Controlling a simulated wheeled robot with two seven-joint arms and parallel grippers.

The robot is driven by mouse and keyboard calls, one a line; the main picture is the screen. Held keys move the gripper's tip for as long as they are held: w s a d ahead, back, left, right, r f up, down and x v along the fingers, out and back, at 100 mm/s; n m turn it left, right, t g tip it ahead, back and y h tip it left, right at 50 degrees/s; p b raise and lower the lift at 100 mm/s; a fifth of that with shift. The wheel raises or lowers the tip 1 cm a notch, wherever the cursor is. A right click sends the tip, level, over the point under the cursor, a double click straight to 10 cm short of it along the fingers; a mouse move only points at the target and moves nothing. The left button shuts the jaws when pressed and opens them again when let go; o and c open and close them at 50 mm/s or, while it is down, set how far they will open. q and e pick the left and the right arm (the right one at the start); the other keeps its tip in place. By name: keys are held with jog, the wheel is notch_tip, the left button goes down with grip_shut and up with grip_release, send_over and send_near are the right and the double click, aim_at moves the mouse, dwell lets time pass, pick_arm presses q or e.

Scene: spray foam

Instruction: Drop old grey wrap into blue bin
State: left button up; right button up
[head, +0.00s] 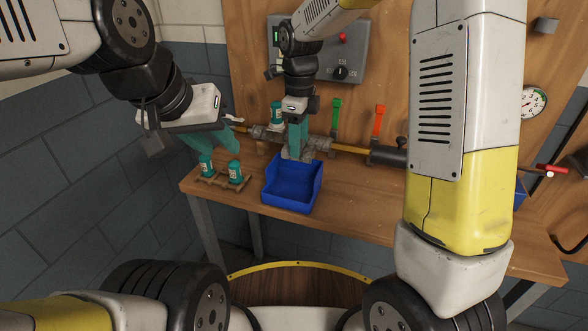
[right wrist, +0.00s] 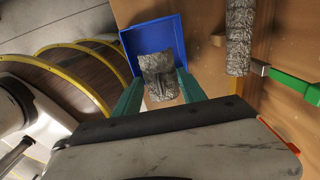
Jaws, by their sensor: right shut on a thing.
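The blue bin (head: 283,201) stands open on the wooden bench; in the right wrist view, the bin (right wrist: 130,42) lies behind my fingers. My right gripper (head: 298,150) points down over the back of the bin, shut on the crumpled grey wrap (right wrist: 158,72). The wrap shows clearly between the teal fingers (right wrist: 162,90) in the right wrist view, over the bin's opening; its height above the floor of the bin is unclear. My left gripper (head: 226,142) is left of the pipe's end; its finger gap is unclear.
A horizontal pipe (head: 350,149) with grey wrapping (right wrist: 240,38) runs behind the bin, with green (head: 336,115) and red-orange (head: 379,120) handles. Teal canisters (head: 235,172) stand in a wooden rack left of the bin. Bare bench (head: 350,190) lies to its right.

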jog(key=shift+f, duration=2.65)
jog(key=o, duration=1.4)
